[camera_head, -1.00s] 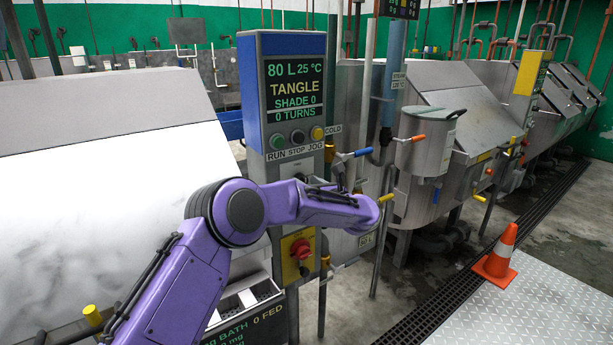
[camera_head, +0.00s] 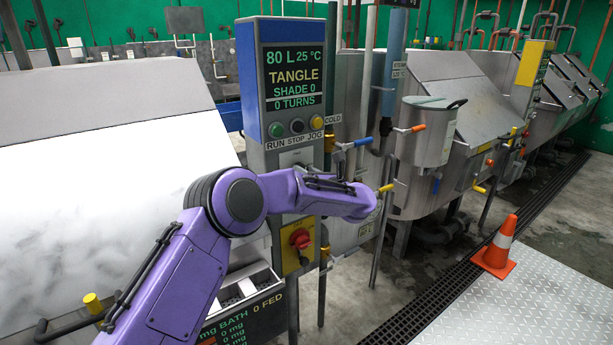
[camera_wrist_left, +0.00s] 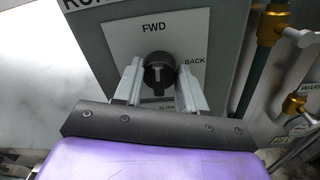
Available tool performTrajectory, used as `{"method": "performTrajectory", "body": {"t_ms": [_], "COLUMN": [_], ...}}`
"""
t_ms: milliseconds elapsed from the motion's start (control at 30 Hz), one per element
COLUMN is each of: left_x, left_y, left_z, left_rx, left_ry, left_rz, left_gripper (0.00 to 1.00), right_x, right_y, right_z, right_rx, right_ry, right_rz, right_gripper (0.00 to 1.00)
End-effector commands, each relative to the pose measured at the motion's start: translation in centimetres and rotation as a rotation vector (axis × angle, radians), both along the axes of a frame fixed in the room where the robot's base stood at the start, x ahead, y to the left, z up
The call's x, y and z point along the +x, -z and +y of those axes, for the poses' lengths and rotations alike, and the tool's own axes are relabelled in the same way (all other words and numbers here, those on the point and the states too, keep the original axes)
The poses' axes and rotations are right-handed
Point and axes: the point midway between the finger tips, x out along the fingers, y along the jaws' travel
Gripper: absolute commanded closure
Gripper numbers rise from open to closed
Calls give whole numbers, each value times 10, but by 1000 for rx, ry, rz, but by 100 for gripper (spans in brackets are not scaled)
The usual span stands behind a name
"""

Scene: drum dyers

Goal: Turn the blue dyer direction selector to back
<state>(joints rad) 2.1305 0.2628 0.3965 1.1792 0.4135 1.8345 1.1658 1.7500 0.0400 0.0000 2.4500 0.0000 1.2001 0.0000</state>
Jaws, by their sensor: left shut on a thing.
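The direction selector (camera_wrist_left: 158,66) is a dark round knob on a pale plate in the left wrist view. The plate reads FWD above the knob and BACK to its right; a lower label is mostly covered. A pale mark shows low on the knob, but I cannot tell for sure which label it points at. My left gripper (camera_wrist_left: 159,76) is shut on the knob, one finger on each side. My right gripper is not in view.
Run, stop and jog buttons (camera_head: 297,126) sit just above the selector. A red switch on a yellow plate (camera_head: 300,240) is below my arm. Pipes and valves with blue (camera_head: 365,141) and yellow handles stand close on the right. An orange cone (camera_head: 495,250) stands farther right.

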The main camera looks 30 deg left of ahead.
Motion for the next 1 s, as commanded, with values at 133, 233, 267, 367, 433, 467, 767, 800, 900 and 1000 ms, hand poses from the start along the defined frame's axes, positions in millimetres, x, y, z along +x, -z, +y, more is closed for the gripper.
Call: {"method": "performTrajectory", "body": {"t_ms": [133,233,267,367,433,467,767,800,900,1000], "left_x": [0,1,1,1,1,1,1,1,1,1], "left_y": [4,4,4,3,3,3,2,2,2,2], "left_z": [0,0,-1,-1,-1,-1,-1,-1,-1,-1], "left_rx": [41,76,87,123,150,160,269,283,320,356], "left_ry": [1,0,1,0,1,1,2,2,1,1], "left_rz": [96,179,205,294,355,382,647,682,770,857], "left_gripper": [90,90,90,90,90,90,90,90,90,90], "right_x": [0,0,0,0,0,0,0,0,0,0], "right_y": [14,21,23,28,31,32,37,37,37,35], "right_z": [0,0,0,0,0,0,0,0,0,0], "right_rx": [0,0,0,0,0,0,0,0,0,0], "right_ry": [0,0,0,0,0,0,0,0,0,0], "right_rz": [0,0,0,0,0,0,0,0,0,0], "right_gripper": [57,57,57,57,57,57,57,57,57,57]}}
